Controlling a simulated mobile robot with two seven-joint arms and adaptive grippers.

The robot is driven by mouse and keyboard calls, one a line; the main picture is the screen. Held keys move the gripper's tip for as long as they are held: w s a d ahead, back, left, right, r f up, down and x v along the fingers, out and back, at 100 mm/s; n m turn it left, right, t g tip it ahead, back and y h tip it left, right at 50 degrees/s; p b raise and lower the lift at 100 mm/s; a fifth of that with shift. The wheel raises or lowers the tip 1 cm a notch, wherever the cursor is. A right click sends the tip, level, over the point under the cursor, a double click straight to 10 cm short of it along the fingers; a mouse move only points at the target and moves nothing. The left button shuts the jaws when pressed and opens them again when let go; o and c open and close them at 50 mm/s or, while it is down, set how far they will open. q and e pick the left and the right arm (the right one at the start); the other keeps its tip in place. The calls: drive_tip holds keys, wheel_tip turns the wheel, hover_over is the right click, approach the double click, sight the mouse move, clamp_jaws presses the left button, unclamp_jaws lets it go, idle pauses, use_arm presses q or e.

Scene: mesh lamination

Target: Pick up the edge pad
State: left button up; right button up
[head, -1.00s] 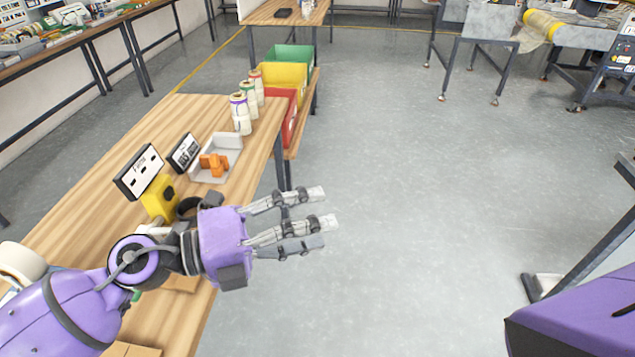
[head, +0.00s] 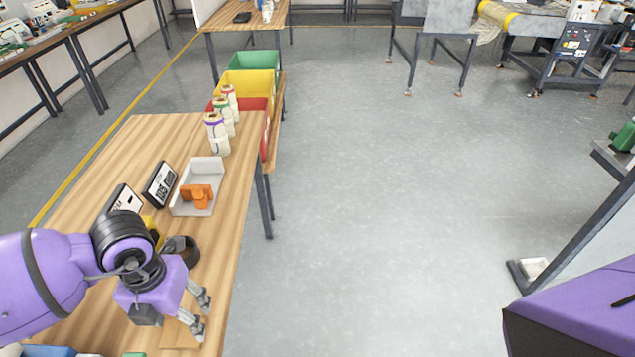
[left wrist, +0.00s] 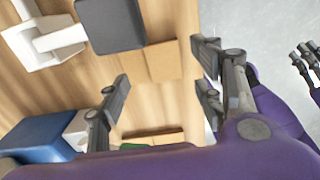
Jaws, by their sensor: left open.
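My left gripper (head: 201,314) is over the near right part of the wooden table, pointing down, open and empty. In the left wrist view its fingers (left wrist: 163,78) stand wide apart. A flat tan piece, which looks like the edge pad (left wrist: 163,60), lies on the table between and beyond the fingertips. It also shows partly behind the gripper in the head view (head: 178,336). A second tan piece (left wrist: 153,137) lies closer to the palm, partly hidden by the hand. Grey fingers, apparently my right gripper (left wrist: 305,60), show at the right edge; their opening is unclear.
A grey tray (head: 216,167) holds an orange tool (head: 197,195). Labelled displays (head: 160,184) and several rolls (head: 216,133) stand on the table. A white item with a dark block (left wrist: 110,25) and a blue box (left wrist: 40,138) lie near the gripper. Open floor is right of the table.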

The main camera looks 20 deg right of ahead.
sight(176, 335)
use_arm(q)
drive_tip(key=f, duration=0.4)
drive_tip(key=shift+d+f, duration=0.3)
drive_tip(key=shift+f, duration=0.05)
drive_tip(key=c, duration=1)
